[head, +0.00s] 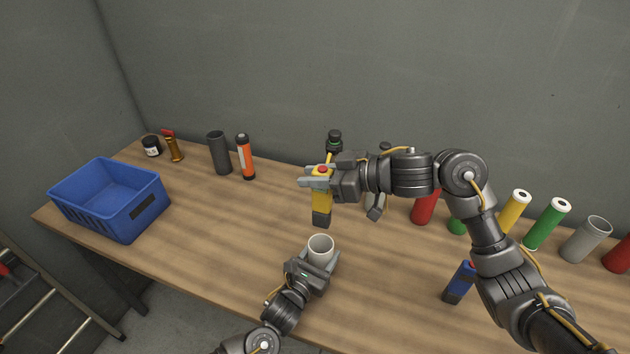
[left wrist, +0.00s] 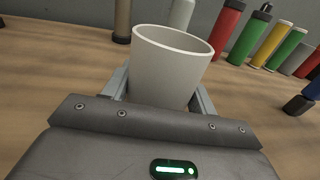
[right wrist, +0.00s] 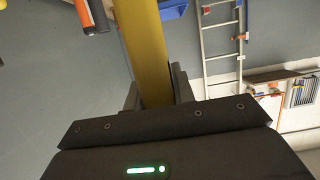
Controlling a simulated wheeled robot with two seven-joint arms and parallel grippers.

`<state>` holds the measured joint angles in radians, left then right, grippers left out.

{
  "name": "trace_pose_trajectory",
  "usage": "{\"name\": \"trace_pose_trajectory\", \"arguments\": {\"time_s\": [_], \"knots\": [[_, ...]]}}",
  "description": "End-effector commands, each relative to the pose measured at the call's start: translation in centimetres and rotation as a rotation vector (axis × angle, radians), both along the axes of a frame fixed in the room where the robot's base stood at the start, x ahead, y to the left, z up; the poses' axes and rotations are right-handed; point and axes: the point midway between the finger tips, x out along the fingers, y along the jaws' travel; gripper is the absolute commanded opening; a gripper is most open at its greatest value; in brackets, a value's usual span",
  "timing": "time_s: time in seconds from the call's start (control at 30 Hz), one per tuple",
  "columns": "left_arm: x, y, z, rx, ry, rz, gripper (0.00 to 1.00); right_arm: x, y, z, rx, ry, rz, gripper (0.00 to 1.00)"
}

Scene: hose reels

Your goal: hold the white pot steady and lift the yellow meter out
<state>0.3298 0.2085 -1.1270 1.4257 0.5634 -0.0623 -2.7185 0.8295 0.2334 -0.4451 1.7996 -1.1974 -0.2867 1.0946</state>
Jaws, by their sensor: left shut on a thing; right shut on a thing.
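The white pot (head: 320,246) stands upright on the workbench. My left gripper (head: 322,262) is shut around it, and in the left wrist view the pot (left wrist: 168,70) sits between the two fingers with its mouth open. The yellow meter (head: 321,200) is upright with a dark lower end and a red spot on top. My right gripper (head: 318,182) is shut on its upper part and holds it above and apart from the pot. In the right wrist view the yellow body (right wrist: 145,50) is between the fingers. The pot's visible inside looks empty.
A blue crate (head: 108,205) stands at the left. A dark cylinder (head: 219,153) and an orange-black tube (head: 245,158) stand at the back. Red, yellow (head: 513,212) and green (head: 545,224) cylinders and a grey cup (head: 586,240) stand right. A blue object (head: 459,283) is near the right arm.

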Motion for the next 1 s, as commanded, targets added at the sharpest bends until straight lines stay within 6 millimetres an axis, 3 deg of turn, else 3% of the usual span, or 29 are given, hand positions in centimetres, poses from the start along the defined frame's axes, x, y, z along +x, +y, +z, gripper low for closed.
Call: {"name": "trace_pose_trajectory", "arguments": {"time_s": [0.1, 0.13, 0.3, 0.67, 1.0], "knots": [[0.0, 0.0, -0.1, 0.001, 0.002, -0.001, 0.34, 0.0, 0.0, 0.0, 0.001, 0.0, 0.0, 0.0], [0.0, 0.0, -0.1, 0.001, 0.002, -0.001, 0.61, 0.0, 0.0, 0.0, 0.001, 0.0, 0.0, 0.0], [0.0, 0.0, 0.0, 0.0, 0.001, 0.0, 0.83, 0.0, 0.0, 0.0, 0.001, 0.0, 0.0, 0.0], [-0.6, 0.3, -0.1, 0.0, 0.001, -0.001, 0.83, 0.0, 0.0, 0.0, 0.001, 0.0, 0.0, 0.0], [-6.3, 3.4, -0.2, 0.0, 0.004, -0.001, 0.83, 0.0, 0.0, 0.0, 0.001, -0.001, 0.0, 0.0]]}}
